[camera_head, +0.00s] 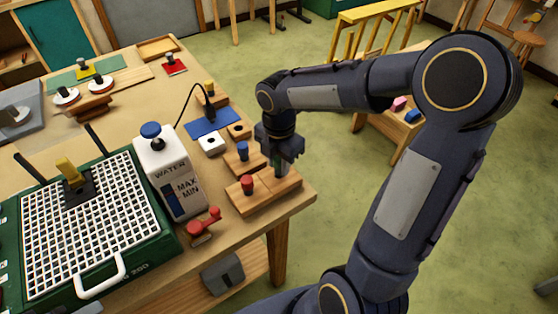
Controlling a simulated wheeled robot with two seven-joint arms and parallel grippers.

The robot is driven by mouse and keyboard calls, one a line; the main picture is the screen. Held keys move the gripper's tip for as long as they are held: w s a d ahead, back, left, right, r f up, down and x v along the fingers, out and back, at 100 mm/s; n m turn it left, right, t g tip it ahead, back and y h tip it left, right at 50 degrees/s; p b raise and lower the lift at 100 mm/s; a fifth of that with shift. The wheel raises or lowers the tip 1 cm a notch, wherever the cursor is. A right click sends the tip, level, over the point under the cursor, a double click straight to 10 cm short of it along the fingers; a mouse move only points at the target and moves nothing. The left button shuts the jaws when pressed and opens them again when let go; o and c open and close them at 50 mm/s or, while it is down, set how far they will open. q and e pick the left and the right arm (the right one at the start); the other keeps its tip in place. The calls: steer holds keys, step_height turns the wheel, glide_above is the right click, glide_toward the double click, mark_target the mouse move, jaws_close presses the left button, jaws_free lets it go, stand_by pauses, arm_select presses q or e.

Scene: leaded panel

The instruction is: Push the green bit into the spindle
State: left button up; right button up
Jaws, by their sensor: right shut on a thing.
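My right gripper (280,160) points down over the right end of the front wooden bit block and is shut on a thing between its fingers. A small grey-green piece, which looks like the green bit (279,170), shows between and below the fingers. Its lower end is at the block; I cannot tell whether it is seated or lifted. The spindle is not clearly marked; a black fitting with a yellow top (68,168) stands on the white grid of the green machine and may be it. My left gripper is not in view.
The front wooden block (262,198) holds a red-topped bit (247,184); a blue-topped bit (243,151) stands behind. A white water tank (170,175) stands between the blocks and the green machine (150,262). A red clamp-like piece (204,225) lies near the table edge.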

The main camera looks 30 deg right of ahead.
steer(key=shift+r, duration=0.15)
steer(key=shift+r+p, duration=0.75)
steer(key=shift+p, duration=0.05)
